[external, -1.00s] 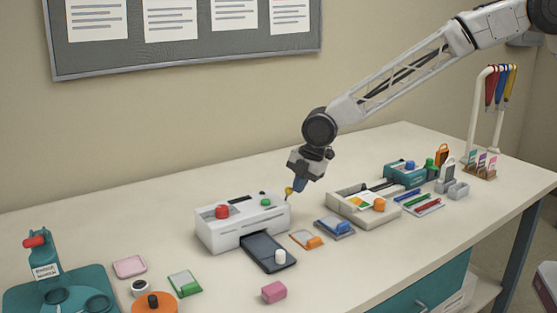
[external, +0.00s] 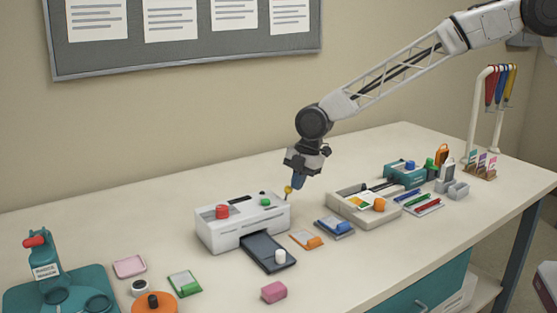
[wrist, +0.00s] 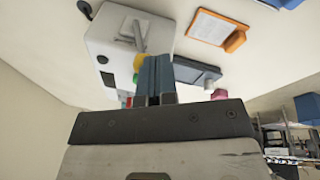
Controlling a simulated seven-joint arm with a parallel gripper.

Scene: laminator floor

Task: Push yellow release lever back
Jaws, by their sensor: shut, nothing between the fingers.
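The yellow release lever (external: 288,190) has a round yellow knob on a thin stem at the right side of the white laminator (external: 225,238). In the wrist view the yellow knob (wrist: 139,62) shows on a grey stem, beside the fingertips and partly hidden by them. My gripper (external: 298,183) points down just right of the knob, at about its height. In the wrist view my gripper's blue fingers (wrist: 155,75) are shut with nothing between them. The fingers look very close to the knob; I cannot tell whether they touch it.
The laminator carries a red knob (external: 222,212) and a green button (external: 265,202), with a dark tray (external: 262,248) at its front. Orange and blue cards lie to its right, near a beige tray (external: 350,208). A pink block (external: 274,292) lies in front.

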